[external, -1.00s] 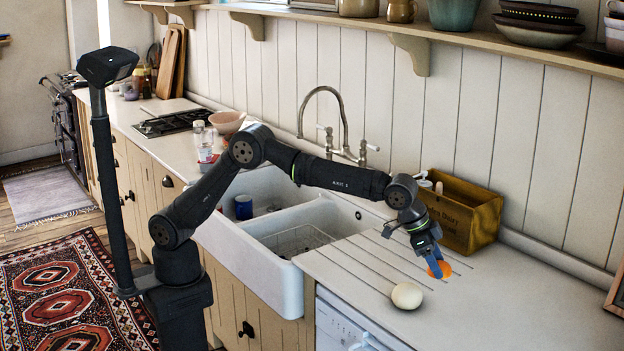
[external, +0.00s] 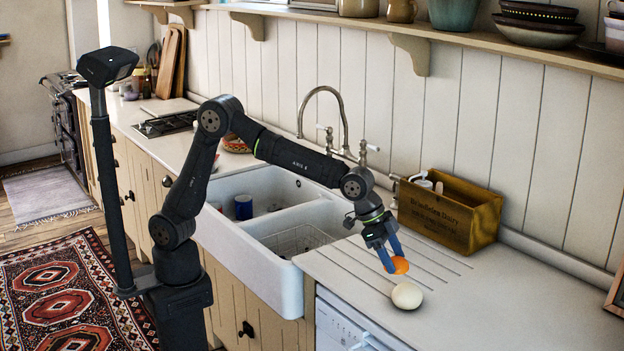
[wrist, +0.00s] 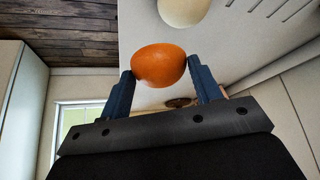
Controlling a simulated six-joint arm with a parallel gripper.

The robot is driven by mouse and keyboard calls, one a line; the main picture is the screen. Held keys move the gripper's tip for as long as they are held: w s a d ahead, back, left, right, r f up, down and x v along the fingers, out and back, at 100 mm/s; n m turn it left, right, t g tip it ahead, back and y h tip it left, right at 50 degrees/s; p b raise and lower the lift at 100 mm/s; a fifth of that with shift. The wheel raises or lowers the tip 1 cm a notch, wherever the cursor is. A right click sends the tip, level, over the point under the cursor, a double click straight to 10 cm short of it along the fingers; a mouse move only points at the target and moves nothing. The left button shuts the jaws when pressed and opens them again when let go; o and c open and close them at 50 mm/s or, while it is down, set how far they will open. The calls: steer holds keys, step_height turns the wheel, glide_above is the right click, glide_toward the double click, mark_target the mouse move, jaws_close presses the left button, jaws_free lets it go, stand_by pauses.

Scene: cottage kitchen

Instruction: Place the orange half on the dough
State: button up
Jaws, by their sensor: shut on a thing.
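The orange half (external: 400,265) is held between the blue fingers of my gripper (external: 390,262), which is shut on it. In the wrist view the orange half (wrist: 158,65) sits between the two fingertips (wrist: 160,72), its rounded skin showing. The dough (external: 407,296) is a pale round ball on the counter near its front edge. The orange half is just above and slightly left of the dough in the external view, seemingly apart from it. The dough also shows at the top of the wrist view (wrist: 183,10), partly cut off.
A wooden crate (external: 452,212) with things in it stands behind, by the wall. The white double sink (external: 290,283) with its tap (external: 343,118) is to the left. The counter (external: 510,300) right of the dough is clear.

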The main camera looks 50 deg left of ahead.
glide_above(411, 286)
steer(key=a, duration=0.2)
steer(key=f, duration=0.3)
steer(key=shift+s+f, duration=0.3)
steer(key=shift+s, duration=0.05)
steer(key=shift+d+f, duration=0.1)
steer(key=shift+f, duration=1.8)
steer(key=shift+f, duration=0.2)
steer(key=o, duration=0.7)
steer(key=shift+r, duration=0.3)
steer(key=v, duration=1.2)
steer(key=shift+f, duration=0.1)
